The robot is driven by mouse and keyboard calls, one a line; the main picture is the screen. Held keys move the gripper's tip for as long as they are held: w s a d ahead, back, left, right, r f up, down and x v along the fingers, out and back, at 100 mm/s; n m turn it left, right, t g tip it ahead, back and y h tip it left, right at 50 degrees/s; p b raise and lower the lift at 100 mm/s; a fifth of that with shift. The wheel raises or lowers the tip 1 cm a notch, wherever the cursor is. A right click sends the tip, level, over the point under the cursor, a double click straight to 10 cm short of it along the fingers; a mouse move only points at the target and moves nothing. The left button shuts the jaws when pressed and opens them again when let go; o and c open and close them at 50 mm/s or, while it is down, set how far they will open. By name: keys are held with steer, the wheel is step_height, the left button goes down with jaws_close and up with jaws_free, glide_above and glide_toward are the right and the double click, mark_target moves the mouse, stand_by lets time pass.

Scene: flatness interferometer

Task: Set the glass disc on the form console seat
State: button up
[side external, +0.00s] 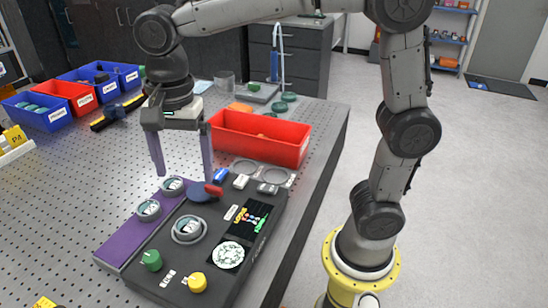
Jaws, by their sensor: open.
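The dark console (215,260) lies on the perforated bench, with a round ringed seat (188,230) on its top. A purple strip (125,240) along its left side carries two round ringed pieces with glassy grey-teal centres, a nearer one (149,210) and a farther one (172,187). I cannot tell which of these is the glass disc, or whether the console seat is empty. My gripper (184,178) is open, fingers pointing down, above the far end of the console and strip. Its left finger is close to the farther ringed piece. Nothing shows held between the fingers.
A dark blue round part with a red handle (213,190) sits at the console's far end. The console has a green knob (151,260), a yellow knob (197,282) and a round white display (230,255). A red bin (262,138) stands behind.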

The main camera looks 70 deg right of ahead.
steer(key=s+d+f+n+t, duration=0.3)
steer(key=s+d+n+t, duration=0.2)
steer(key=s+d+n, duration=0.7)
steer(key=s+n, duration=0.2)
steer(key=s, duration=0.2)
steer(key=shift+d, duration=0.25)
steer(key=shift+r, duration=0.1)
